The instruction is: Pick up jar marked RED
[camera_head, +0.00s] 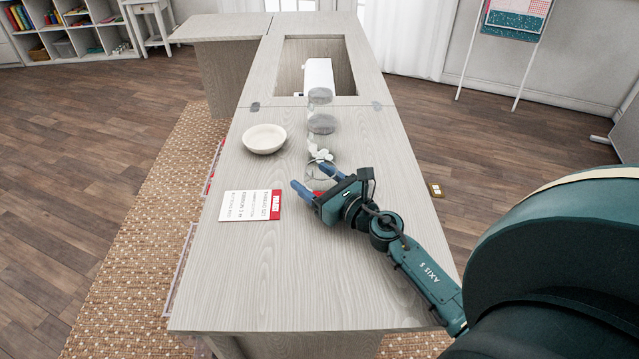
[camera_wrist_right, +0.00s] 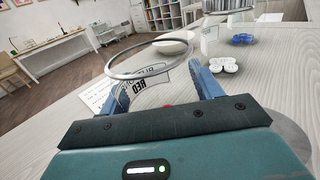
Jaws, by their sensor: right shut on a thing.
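The clear glass jar marked RED (camera_wrist_right: 135,90) shows in the right wrist view, with its round rim (camera_wrist_right: 148,76) above the label. It stands between the two blue fingers of my right gripper (camera_wrist_right: 158,90), which is shut on it. In the head view my right gripper (camera_head: 314,188) reaches in from the right over the cabinet top. The held jar is mostly hidden there by the fingers, with a little red showing beside them. I cannot tell whether its base touches the top. My left gripper is in neither view.
More clear jars stand in a row behind: one with white pieces (camera_head: 320,154), others with grey lids (camera_head: 321,124). A white bowl (camera_head: 264,138) and a printed card (camera_head: 246,205) lie left on the cabinet top (camera_head: 260,290). A white machine (camera_head: 318,77) sits in the recess.

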